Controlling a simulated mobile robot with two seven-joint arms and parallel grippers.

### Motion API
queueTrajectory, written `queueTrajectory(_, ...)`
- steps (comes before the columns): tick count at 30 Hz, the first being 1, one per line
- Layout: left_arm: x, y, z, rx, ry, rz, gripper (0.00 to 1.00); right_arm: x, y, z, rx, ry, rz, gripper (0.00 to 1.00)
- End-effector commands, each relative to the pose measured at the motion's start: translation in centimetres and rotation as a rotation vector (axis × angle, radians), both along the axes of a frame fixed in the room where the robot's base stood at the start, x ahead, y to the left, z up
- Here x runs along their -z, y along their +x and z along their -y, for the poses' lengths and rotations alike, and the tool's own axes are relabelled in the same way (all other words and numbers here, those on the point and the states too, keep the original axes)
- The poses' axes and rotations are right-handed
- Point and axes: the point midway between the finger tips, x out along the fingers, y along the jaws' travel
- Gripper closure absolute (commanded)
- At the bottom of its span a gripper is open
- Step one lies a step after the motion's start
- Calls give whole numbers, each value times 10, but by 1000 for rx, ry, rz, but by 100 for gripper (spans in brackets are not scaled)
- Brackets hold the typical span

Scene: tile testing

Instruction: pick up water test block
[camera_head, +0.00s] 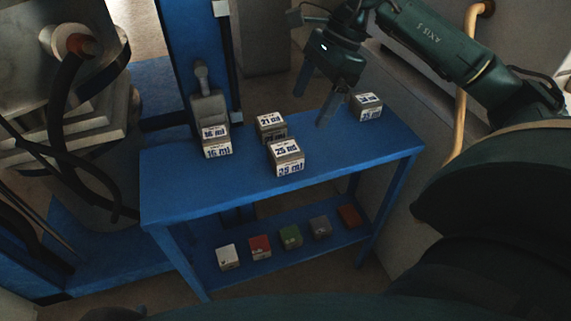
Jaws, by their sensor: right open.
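Several pale blocks with blue "ml" labels stand on the blue table (355,158). One reads 16 ml (217,143), one reads 21 ml (270,124), and one in front reads 25 ml (287,158). Another block (367,106) stands at the right end; its number is hard to read. No label says "water", so I cannot tell which one the task means. My right gripper (311,108) is open and empty, pointing down above the table's back edge, between the 21 ml block and the right-end block. My left gripper is not in view.
A lower shelf (325,242) holds several small coloured blocks, including a white (228,257) and a green one (290,237). A grey fixture (207,102) stands behind the 16 ml block. Machinery with dark hoses (75,120) fills the left. The table's front right is bare.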

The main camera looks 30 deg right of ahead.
Motion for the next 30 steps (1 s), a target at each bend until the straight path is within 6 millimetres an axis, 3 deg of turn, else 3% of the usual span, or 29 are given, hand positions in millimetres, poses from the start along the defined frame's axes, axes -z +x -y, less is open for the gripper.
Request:
queueTrajectory(9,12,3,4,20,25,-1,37,54,4,-22,-5,-3,-4,20)
queueTrajectory(17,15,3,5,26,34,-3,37,73,6,-30,-3,-2,-1,20)
queueTrajectory(25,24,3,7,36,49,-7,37,107,11,-48,-2,0,-3,20)
queueTrajectory(30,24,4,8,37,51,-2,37,115,12,-52,-2,-2,-2,20)
